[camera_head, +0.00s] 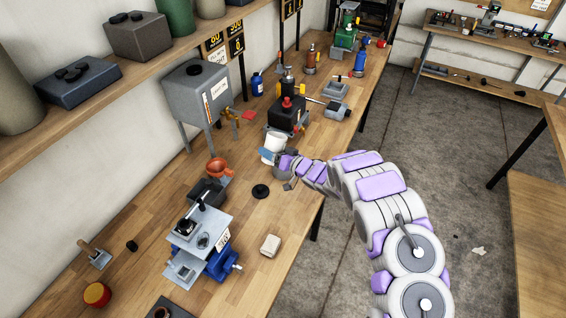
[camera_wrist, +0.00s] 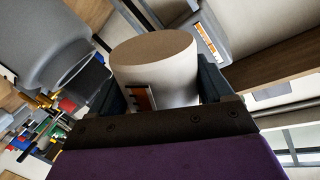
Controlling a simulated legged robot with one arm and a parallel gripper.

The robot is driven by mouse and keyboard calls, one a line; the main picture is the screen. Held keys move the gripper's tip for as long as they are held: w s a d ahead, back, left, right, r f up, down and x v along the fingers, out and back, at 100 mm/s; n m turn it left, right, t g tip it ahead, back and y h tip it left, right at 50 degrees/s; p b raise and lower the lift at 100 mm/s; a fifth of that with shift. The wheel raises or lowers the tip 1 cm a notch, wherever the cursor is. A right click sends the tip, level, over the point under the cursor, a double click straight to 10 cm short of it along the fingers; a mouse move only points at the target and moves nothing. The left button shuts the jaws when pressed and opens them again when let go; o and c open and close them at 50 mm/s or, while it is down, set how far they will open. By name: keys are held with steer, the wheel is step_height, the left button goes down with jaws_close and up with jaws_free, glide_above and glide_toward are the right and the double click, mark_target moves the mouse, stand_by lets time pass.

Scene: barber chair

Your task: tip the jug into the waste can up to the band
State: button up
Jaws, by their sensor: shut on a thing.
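The jug is a white round vessel (camera_wrist: 172,82) between the two dark fingers of my gripper (camera_wrist: 162,88) in the wrist view. A large grey rounded vessel (camera_wrist: 45,45) is close on the left of the wrist view. It may be the waste can, but I cannot tell. No band is clear.
A grey tank (camera_head: 197,88) on legs stands behind the jug. A black machine with a red knob (camera_head: 287,115) is just beyond it. The bench (camera_head: 285,215) is bare around a pale block (camera_head: 270,245).

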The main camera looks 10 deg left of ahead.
steer(key=shift+s+m+p, duration=0.1)
steer(key=shift+m+p, duration=0.5)
steer(key=shift+p, duration=0.55)
stand_by(0.4)
steer(key=shift+a+r+m+p, duration=0.1)
steer(key=shift+r+m+p, duration=0.15)
steer(key=shift+p, duration=0.6)
steer(key=shift+s+f+g, duration=0.1)
steer(key=shift+f+g, duration=0.1)
steer(key=shift+g, duration=0.1)
steer(key=shift+s+m+p, duration=0.1)
steer(key=shift+m+p, duration=0.95)
steer(key=shift+p, duration=0.4)
steer(key=shift+m+g, duration=0.3)
steer(key=shift+g, duration=0.1)
steer(key=shift+p, duration=0.35)
steer(key=shift+f+m, duration=0.1)
steer(key=shift+m, duration=0.2)
steer(key=shift+f+m+g, duration=0.1)
steer(key=shift+m+g, duration=0.2)
steer(key=shift+m, duration=0.1)
